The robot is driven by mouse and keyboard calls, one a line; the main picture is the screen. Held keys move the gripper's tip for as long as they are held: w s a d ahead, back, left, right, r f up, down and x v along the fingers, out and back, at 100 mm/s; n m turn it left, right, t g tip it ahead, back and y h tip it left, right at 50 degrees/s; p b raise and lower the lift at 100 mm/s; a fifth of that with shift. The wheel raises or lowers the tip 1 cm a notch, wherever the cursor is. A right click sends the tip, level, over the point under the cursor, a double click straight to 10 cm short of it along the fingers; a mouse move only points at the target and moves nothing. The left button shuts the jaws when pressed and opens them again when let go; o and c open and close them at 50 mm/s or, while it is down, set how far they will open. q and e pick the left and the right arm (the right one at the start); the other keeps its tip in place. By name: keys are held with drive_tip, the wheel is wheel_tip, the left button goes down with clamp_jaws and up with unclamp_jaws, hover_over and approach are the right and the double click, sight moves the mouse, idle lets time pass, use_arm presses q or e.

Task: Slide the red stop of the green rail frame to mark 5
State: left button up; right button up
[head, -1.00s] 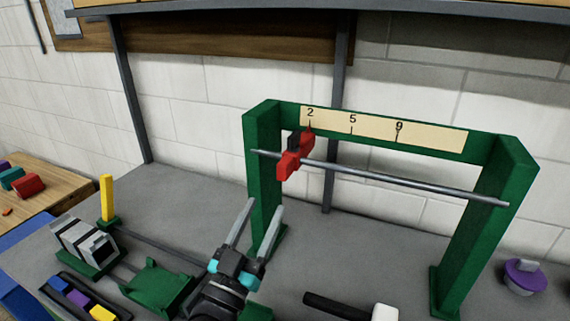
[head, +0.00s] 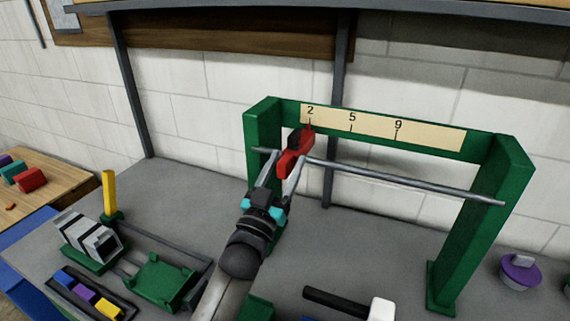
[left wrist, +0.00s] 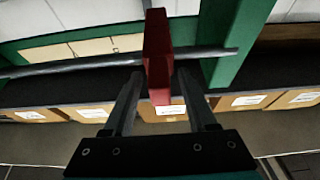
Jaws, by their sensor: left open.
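The green rail frame (head: 466,235) stands on the grey bench with a metal rail (head: 400,180) across it. A cream scale strip (head: 435,137) on its top bar bears the marks 2, 5 and 9. The red stop (head: 293,155) sits on the rail near the left post, about at mark 2. My left gripper (head: 282,167) is open, its fingertips just below the stop in the head view. In the left wrist view the red stop (left wrist: 158,60) hangs between the tips of my open left gripper (left wrist: 158,80). Whether the fingers touch it, I cannot tell. My right gripper is not in view.
A black-handled hammer (head: 350,303) lies in front of the frame. A purple weight (head: 520,272) stands right of it. At the left are a yellow post (head: 109,195), a green fixture (head: 160,282) and a tray of coloured blocks (head: 65,290).

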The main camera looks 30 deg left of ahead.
use_arm(q)
drive_tip(key=shift+c, duration=0.2)
clamp_jaws()
idle(1.1)
